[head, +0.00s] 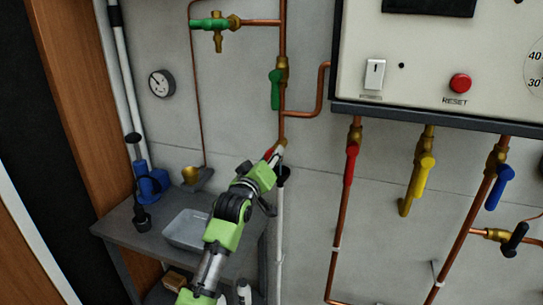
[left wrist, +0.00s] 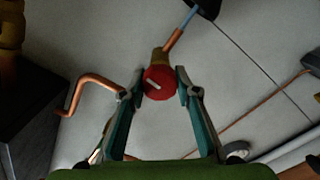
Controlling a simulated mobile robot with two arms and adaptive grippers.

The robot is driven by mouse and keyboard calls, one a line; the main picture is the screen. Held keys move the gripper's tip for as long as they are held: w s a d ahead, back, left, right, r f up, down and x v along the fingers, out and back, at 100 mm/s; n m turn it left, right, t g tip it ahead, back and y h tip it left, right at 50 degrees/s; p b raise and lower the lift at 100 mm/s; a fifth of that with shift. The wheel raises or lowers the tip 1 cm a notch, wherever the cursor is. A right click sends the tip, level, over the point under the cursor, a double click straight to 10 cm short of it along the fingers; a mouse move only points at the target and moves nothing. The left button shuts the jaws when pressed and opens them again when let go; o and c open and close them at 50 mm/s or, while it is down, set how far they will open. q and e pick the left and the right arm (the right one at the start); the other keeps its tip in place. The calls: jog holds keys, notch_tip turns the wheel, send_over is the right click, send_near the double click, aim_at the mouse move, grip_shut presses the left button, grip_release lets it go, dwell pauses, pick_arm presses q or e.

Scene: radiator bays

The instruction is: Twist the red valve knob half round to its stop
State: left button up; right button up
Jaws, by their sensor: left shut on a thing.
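The red valve knob (left wrist: 159,90) is round and shows in the left wrist view with a short white mark on its face, slanting from upper left to lower right. It sits on a brass fitting on a copper pipe. My left gripper (left wrist: 160,81) has one fingertip on each side of the knob and is shut on it. In the head view my left gripper (head: 275,157) reaches up to the lower end of the vertical copper pipe, where only a little red shows; the gripper hides most of the knob there. My right gripper is not in view.
A red lever valve (head: 351,164), a yellow lever valve (head: 420,176) and a blue lever valve (head: 497,188) hang below the control panel (head: 425,52). A green lever valve (head: 275,90) is just above my gripper. A grey side table (head: 122,222) with a tray (head: 184,231) stands below left.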

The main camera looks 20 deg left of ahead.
pick_arm(q)
jog(key=m+p, duration=0.1)
jog(key=m, duration=0.2)
jog(key=shift+r, duration=0.15)
jog(key=m+p, duration=0.2)
jog(key=m, duration=0.3)
jog(key=m+p, duration=0.1)
jog(key=m, duration=0.3)
jog(key=shift+m+p, duration=0.65)
jog(key=shift+m, duration=1.55)
jog(key=o, duration=1.1)
jog(key=shift+d, duration=0.1)
jog(key=s, duration=1.2)
jog(key=shift+a, duration=0.25)
